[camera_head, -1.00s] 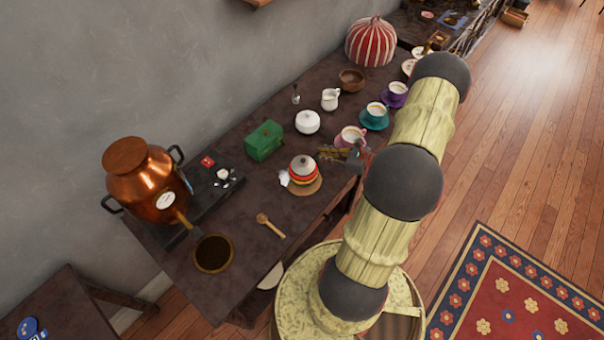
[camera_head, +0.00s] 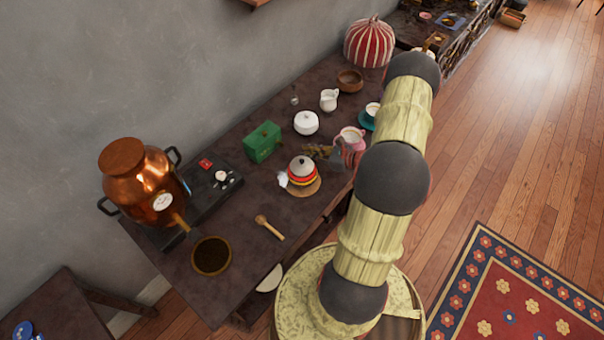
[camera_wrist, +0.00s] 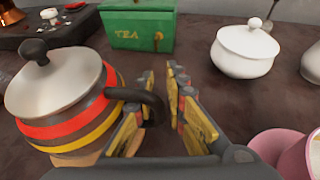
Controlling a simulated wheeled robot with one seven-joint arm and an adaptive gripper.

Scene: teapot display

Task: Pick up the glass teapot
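The teapot (camera_head: 302,171) has red, yellow and dark bands, a pale lid with a dark knob, and a white spout to the left. It stands upright on a round wooden mat (camera_head: 309,191) on the dark table; no clear glass shows. My gripper (camera_wrist: 155,108) is open, with no grip on the handle. In the head view my gripper (camera_head: 320,152) is just right of the teapot, partly hidden by my arm.
A green tea box (camera_head: 262,142) and white sugar bowl (camera_head: 306,123) stand behind the teapot. A pink cup (camera_wrist: 293,151) is close to my gripper's right. A copper urn (camera_head: 145,182) stands left; a wooden spoon (camera_head: 269,227) lies in front on clear tabletop.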

